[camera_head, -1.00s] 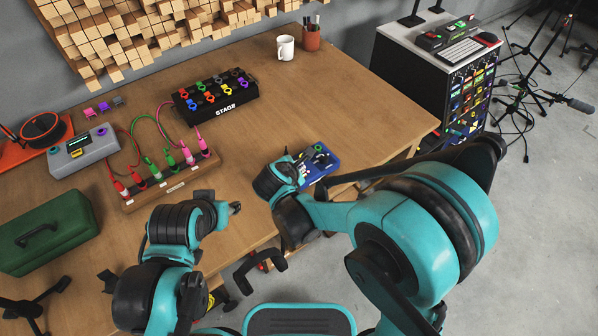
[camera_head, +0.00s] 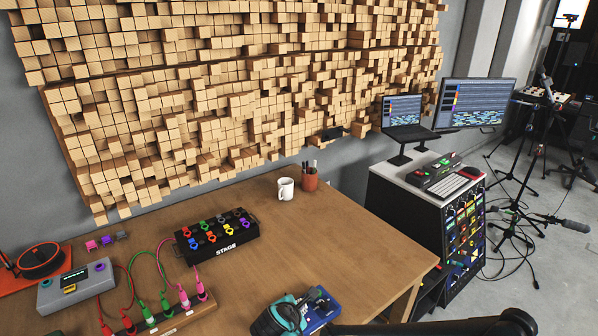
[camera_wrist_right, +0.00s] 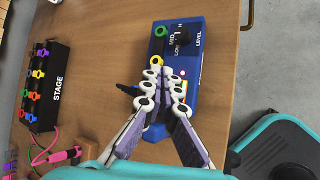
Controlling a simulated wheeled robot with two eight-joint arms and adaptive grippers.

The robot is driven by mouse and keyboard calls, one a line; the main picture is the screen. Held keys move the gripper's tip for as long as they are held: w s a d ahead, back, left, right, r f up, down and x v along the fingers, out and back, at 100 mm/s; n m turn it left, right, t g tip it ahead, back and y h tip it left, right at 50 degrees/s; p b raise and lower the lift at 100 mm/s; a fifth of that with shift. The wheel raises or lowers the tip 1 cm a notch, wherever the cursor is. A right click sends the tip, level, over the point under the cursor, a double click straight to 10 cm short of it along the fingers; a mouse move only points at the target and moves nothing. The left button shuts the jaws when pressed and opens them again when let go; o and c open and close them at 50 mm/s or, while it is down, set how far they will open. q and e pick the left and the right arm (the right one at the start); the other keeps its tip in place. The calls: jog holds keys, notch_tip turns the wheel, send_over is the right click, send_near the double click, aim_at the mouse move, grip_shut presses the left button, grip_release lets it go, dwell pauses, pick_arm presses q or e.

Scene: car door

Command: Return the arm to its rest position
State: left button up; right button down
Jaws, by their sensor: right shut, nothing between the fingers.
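My right gripper (camera_wrist_right: 164,76) shows in the right wrist view, its jointed white and purple fingers shut together with nothing between them. The fingertips are over a blue pedal (camera_wrist_right: 195,72) with a black knob and a "LEVEL" label; I cannot tell whether they touch it. In the head view, the blue pedal (camera_head: 326,308) lies near the table's front edge, partly hidden by my teal right wrist. My right forearm crosses the bottom right corner. My left arm and gripper are out of view.
A black STAGE box (camera_head: 216,236) with coloured knobs stands on the wooden table (camera_head: 330,235). A plug board (camera_head: 170,320) with cables is at lower left. A white mug (camera_head: 286,190) and pen cup (camera_head: 310,180) stand behind. A rack cabinet (camera_head: 440,215) stands right of the table.

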jog(key=s+d+r+m+y, duration=0.1)
jog(key=s+d+r+m, duration=0.1)
jog(key=s+d+m, duration=0.4)
jog(key=s+d+r+m+g+y, duration=0.1)
jog(key=s+d+r+m, duration=0.2)
jog(key=m, duration=0.6)
jog(key=s+d+r+m, duration=0.3)
jog(key=s+d+m, duration=0.4)
jog(key=s+d, duration=0.1)
jog(key=shift+s+d+m+y, duration=0.3)
jog(key=shift+s+m+y, duration=0.1)
jog(key=shift+s, duration=0.2)
